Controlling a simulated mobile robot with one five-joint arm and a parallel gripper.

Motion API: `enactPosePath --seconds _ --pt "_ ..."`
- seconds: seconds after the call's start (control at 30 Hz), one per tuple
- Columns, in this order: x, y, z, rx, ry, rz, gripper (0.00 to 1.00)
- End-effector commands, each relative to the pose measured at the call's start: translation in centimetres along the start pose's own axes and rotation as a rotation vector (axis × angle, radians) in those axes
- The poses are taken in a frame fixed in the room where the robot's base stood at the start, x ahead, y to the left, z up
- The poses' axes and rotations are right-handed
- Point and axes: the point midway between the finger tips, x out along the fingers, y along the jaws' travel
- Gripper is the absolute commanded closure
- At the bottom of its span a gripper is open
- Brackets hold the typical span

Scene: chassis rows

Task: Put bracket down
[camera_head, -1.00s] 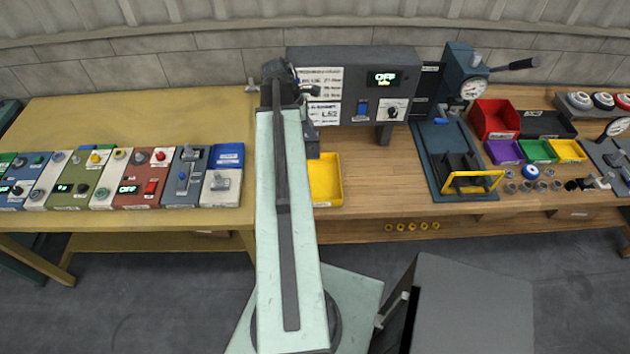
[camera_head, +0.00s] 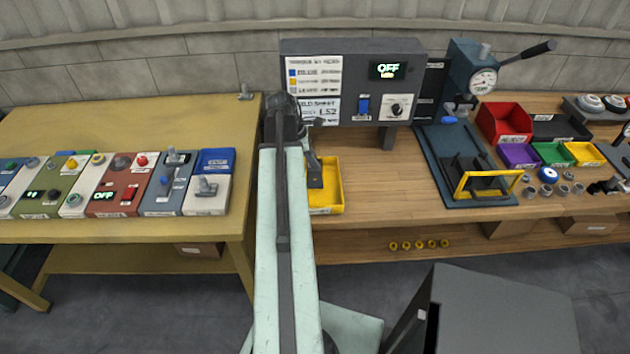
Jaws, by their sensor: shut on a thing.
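My gripper (camera_head: 316,184) points down at the end of my arm, in or just above the yellow tray (camera_head: 325,211) on the wooden bench. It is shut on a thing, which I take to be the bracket. The held bracket cannot be made out, as the dark gripper and my arm hide it. I cannot tell whether it touches the tray floor. My arm covers the tray's left side. The visible right part of the tray looks empty.
A grey control box (camera_head: 350,60) with an OFF display stands close behind my gripper. A dark blue press (camera_head: 470,90) with a yellow guard stands to the right. Several coloured control modules (camera_head: 125,185) sit on the yellow table (camera_head: 120,120) at left. Bare bench (camera_head: 400,170) lies right of the tray.

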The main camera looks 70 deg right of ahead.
Motion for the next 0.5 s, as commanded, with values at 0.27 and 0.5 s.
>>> enactPosePath --seconds 0.27,0.5 --pt "2.5 0.0 -1.0 0.001 0.0 0.0 1.0" --pt "3.5 0.0 -1.4 0.001 0.0 -0.001 1.0"
